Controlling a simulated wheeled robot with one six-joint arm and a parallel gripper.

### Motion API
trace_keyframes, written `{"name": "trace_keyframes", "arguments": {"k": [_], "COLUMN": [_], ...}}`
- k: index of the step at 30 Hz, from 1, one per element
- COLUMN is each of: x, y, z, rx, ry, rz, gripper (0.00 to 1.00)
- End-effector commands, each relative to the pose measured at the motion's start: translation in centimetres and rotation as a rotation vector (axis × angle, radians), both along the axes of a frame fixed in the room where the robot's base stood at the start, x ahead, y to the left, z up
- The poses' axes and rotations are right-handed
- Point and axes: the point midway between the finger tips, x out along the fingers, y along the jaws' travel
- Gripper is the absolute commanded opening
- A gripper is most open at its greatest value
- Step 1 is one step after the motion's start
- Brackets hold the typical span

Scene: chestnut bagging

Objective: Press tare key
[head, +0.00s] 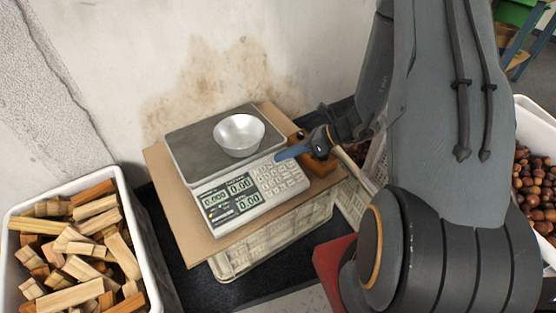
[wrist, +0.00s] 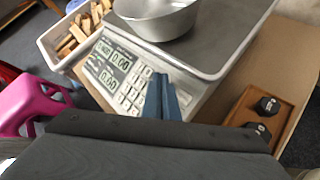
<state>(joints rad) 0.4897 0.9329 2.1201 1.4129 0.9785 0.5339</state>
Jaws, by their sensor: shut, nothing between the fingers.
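The grey and white scale (head: 240,205) stands on a cardboard sheet, and its lit displays (head: 232,193) appear to read zeros. An empty metal bowl (head: 239,134) rests on its dark weighing plate (head: 190,148). The keypad (head: 272,178) is at the right of the scale's front panel; I cannot tell the tare key from the other keys. My gripper (head: 281,155) is shut and empty, with blue fingertips at the keypad's upper right edge. In the wrist view the fingertips (wrist: 161,80) cover part of the keypad (wrist: 133,97); whether they touch a key is unclear.
The cardboard sheet (head: 172,190) lies on an upturned pale crate (head: 285,242). A white bin of wood pieces (head: 130,205) stands at left. A wooden tray (wrist: 240,105) with dark weights (wrist: 267,106) is beside the scale. Chestnuts (head: 534,185) fill a white bin at right. A pink stool (wrist: 35,100) shows in the wrist view.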

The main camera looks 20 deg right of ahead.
Motion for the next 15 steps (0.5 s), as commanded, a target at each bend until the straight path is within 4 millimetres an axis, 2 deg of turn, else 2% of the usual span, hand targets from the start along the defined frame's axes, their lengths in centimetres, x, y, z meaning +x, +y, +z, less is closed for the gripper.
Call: {"name": "trace_keyframes", "arguments": {"k": [9,15], "x": [0.0,-0.4], "y": [0.0,-0.1], "z": [0.1,1.3], "rx": [0.000,0.000], "ry": [0.000,0.000], "rz": [0.000,0.000], "gripper": [0.00,0.00]}}
